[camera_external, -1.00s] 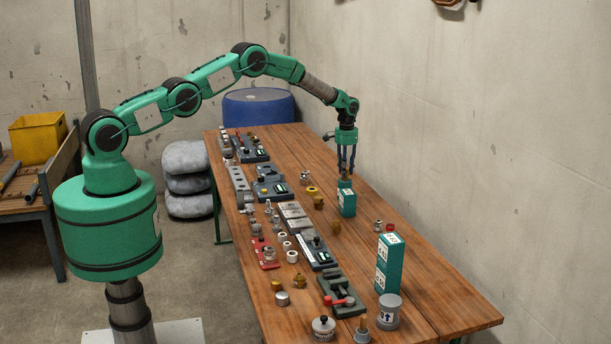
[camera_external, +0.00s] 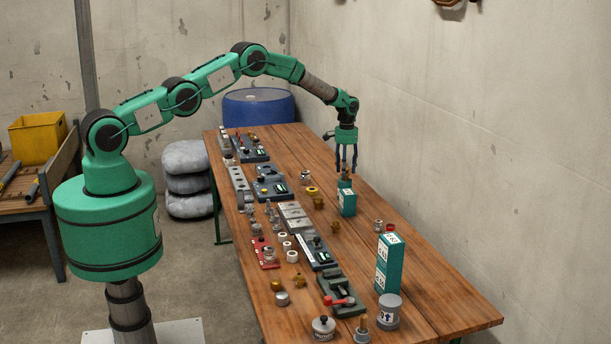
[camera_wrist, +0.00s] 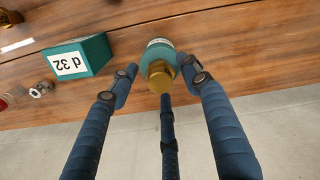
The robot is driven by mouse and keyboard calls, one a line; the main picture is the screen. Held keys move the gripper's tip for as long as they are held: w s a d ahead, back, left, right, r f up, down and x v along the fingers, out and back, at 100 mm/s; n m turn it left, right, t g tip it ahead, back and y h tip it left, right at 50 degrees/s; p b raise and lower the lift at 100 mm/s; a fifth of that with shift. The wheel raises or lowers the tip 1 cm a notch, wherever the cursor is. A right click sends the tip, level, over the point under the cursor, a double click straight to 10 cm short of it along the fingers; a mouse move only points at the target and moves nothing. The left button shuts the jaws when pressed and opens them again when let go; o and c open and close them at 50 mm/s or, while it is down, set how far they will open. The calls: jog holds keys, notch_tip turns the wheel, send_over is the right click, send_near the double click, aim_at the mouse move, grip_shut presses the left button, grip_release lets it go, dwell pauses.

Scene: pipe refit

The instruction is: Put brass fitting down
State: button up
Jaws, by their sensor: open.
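The brass fitting (camera_wrist: 160,76) sits between my three blue fingers in the wrist view, with gaps between it and the fingers. Under it shows a round teal piece with a pale band (camera_wrist: 158,47). My gripper (camera_external: 346,168) is open, pointing down over the right side of the bench.
The wooden bench (camera_external: 420,275) has clear room near its right edge. A tall teal box (camera_external: 389,262) and a grey can (camera_external: 389,312) stand toward the front. Several fixtures and loose fittings line the left side. A concrete wall (camera_external: 480,140) rises at right.

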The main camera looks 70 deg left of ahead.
notch_tip(320, 180, up, 12)
jog(key=shift+f, duration=0.15)
dwell(0.4)
dwell(0.6)
